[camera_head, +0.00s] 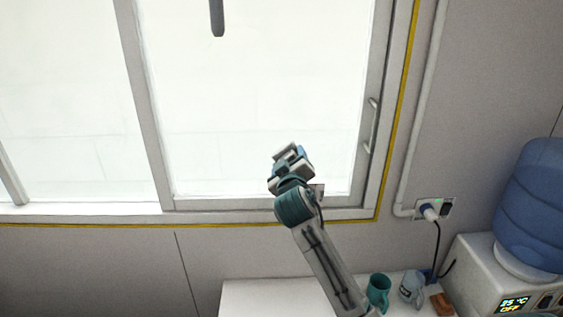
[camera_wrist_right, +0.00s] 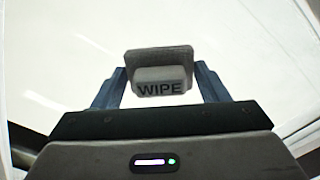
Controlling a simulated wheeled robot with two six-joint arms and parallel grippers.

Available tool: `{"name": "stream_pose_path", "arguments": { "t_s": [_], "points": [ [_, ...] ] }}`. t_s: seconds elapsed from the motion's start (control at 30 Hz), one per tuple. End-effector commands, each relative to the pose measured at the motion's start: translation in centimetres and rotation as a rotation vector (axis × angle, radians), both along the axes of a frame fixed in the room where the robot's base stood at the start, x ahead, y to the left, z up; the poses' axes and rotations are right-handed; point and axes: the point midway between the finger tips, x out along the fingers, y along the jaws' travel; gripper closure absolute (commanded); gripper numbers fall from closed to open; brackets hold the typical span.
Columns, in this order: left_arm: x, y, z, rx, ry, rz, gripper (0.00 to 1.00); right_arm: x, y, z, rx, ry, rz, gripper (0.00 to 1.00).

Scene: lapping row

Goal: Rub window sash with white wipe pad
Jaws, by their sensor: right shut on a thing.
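The window sash (camera_head: 152,110) is a grey frame around bright white panes, with a handle (camera_head: 370,125) on its right side. My right gripper (camera_head: 287,158) is raised in front of the lower right part of the sliding pane. In the right wrist view the gripper (camera_wrist_right: 160,85) is shut on the white wipe pad (camera_wrist_right: 160,58), a pale block marked WIPE with a wider plate behind it. The pad faces the bright pane; I cannot tell whether it touches. My left gripper is not in view.
A white table (camera_head: 260,297) stands below the window. On it are a teal mug (camera_head: 378,291), a grey mug (camera_head: 412,287) and a brown block (camera_head: 442,304). A water dispenser (camera_head: 490,270) with a blue bottle (camera_head: 535,210) stands at right. A plugged socket (camera_head: 446,207) is on the wall.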

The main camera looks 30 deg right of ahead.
Motion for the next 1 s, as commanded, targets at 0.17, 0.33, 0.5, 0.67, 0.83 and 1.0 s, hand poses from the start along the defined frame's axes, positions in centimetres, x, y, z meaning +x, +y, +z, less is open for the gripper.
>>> {"name": "stream_pose_path", "arguments": {
  "t_s": [0.17, 0.33, 0.5, 0.67, 0.83, 1.0],
  "points": [
    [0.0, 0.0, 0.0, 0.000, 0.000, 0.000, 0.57, -0.8, -1.2, 0.0, -0.003, 0.000, 0.000, 0.51],
    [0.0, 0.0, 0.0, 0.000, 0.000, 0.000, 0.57, -0.9, -1.6, 0.0, -0.001, 0.000, 0.001, 0.51],
    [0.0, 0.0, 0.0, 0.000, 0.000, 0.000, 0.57, -0.5, -1.4, -0.1, 0.002, 0.000, 0.001, 0.51],
    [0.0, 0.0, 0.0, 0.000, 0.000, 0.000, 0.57, 0.3, -0.2, 0.0, 0.005, -0.001, 0.002, 0.51],
    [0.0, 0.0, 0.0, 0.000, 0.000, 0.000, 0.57, 1.2, 1.0, -0.1, 0.003, 0.000, 0.002, 0.51],
    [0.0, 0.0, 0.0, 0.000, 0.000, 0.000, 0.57, 1.6, 1.6, 0.0, 0.001, -0.001, 0.001, 0.51]
  ]
}}
